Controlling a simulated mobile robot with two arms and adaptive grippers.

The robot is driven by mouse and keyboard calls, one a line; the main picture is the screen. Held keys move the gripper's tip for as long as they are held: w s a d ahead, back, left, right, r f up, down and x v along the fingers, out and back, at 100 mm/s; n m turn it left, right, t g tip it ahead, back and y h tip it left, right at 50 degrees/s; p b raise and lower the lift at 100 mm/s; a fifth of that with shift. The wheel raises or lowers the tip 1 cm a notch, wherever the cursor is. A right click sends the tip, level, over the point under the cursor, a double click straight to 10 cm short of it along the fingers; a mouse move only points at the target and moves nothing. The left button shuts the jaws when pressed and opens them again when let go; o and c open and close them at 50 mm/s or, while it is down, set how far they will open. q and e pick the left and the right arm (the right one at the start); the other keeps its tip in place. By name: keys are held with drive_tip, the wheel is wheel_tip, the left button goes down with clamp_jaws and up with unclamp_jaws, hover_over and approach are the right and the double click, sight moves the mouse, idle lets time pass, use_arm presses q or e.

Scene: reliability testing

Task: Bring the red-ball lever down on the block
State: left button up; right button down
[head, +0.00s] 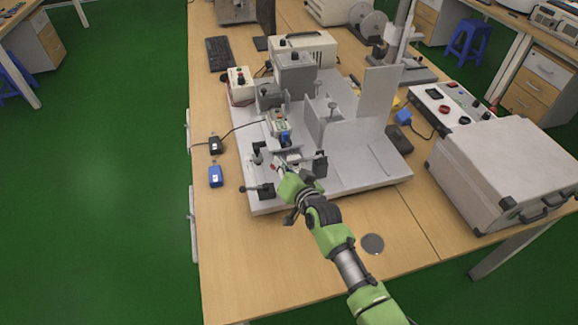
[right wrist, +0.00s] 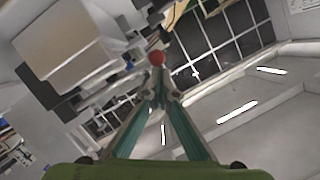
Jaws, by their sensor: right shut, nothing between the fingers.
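The red ball (right wrist: 156,58) of the lever shows in the right wrist view, just beyond my right fingertips (right wrist: 158,76). The fingers are closed together with nothing between them. Whether the tips touch the ball I cannot tell. In the head view my right gripper (head: 283,168) is low over the front of the grey fixture (head: 368,176), with a small bit of red (head: 274,167) at its tips. The lever's arm is mostly hidden by the gripper. A small pale block-like part with blue (head: 284,137) sits in the fixture just behind the gripper. My left gripper is out of view.
A black-knobbed clamp (head: 258,191) is left of my gripper, and another dark clamp (head: 319,164) is close on its right. Upright grey plates (head: 375,92) stand behind. A large grey case (head: 510,165) is at right. The table's front left is clear.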

drive_tip(key=s+d+r, duration=0.5)
drive_tip(key=s+r, duration=0.1)
drive_tip(key=s, duration=0.2)
drive_tip(key=shift+d+r+p, duration=0.15)
drive_tip(key=shift+r+p, duration=0.05)
drive_tip(key=shift+p, duration=0.1)
idle(0.4)
